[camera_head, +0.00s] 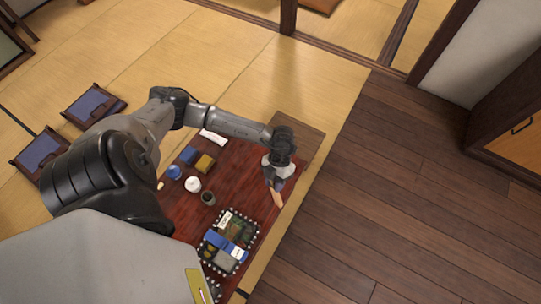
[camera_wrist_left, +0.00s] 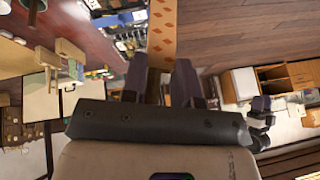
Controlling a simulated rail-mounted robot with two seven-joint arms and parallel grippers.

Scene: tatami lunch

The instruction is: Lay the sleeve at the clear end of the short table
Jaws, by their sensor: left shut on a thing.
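The sleeve (camera_head: 277,197) is a narrow tan-orange strip, hanging below my left gripper (camera_head: 275,182) over the right edge of the short table. In the left wrist view the sleeve (camera_wrist_left: 162,35) shows a small pattern and runs out from between the two dark fingers of my left gripper (camera_wrist_left: 160,82), which is shut on it. The short table (camera_head: 239,165) is a low, dark red wooden table. Its bare surface shows left of the gripper. My arm hides part of its far end. My right gripper is not in view.
A dark tray (camera_head: 202,247) with several small packs stands at the near end of the table. A white cup (camera_head: 193,184), a dark cup (camera_head: 208,198), a blue round item (camera_head: 174,172) and a white roll (camera_head: 213,137) stand along the left side. Wooden floor (camera_head: 390,200) lies to the right.

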